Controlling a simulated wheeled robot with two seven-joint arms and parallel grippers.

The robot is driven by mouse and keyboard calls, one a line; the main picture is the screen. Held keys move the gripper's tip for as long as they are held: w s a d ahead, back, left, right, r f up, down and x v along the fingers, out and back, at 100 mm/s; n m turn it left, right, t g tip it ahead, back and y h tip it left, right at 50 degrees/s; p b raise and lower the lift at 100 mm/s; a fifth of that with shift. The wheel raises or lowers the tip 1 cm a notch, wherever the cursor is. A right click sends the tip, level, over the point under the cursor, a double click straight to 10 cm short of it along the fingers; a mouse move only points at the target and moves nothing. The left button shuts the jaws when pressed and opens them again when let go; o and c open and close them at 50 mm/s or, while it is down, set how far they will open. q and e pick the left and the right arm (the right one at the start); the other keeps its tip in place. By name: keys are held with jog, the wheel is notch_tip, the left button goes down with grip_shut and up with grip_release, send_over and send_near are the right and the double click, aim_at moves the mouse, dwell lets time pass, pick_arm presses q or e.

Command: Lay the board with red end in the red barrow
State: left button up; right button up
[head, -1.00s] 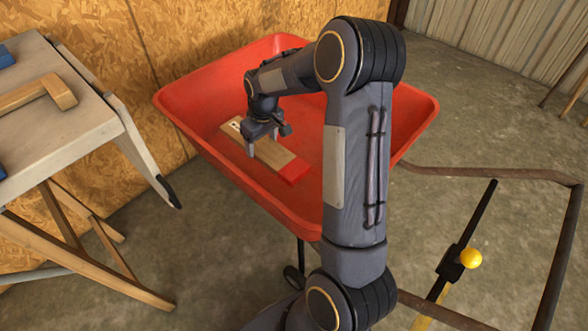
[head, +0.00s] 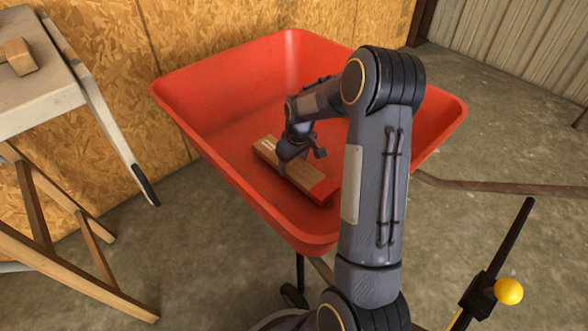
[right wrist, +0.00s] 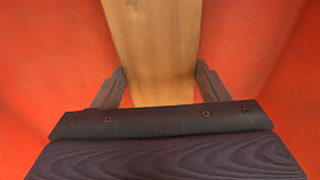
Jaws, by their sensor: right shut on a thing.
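The board with red end (head: 308,177) is a flat wooden plank inside the red barrow (head: 215,90). Its red end (head: 325,190) points toward the front right. My right gripper (head: 291,163) reaches down into the tray and is shut on the middle of the board. In the right wrist view the board (right wrist: 155,50) runs between the two fingers, with the red tray behind it. I cannot tell whether the board touches the tray floor. My left gripper is not in view.
A white-topped workbench (head: 40,95) with a wooden piece (head: 19,57) on it stands at the left. An OSB wall (head: 200,30) is behind the barrow. A dark lever with a yellow knob (head: 509,291) and a rusty bar (head: 500,187) are at the right.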

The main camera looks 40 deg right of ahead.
notch_tip(320, 180, down, 2)
jog(key=shift+f, duration=0.1)
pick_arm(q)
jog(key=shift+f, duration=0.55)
pick_arm(e)
jog(key=o, duration=0.7)
jog(key=shift+f, duration=0.1)
jog(key=o, duration=0.4)
jog(key=shift+o, duration=0.2)
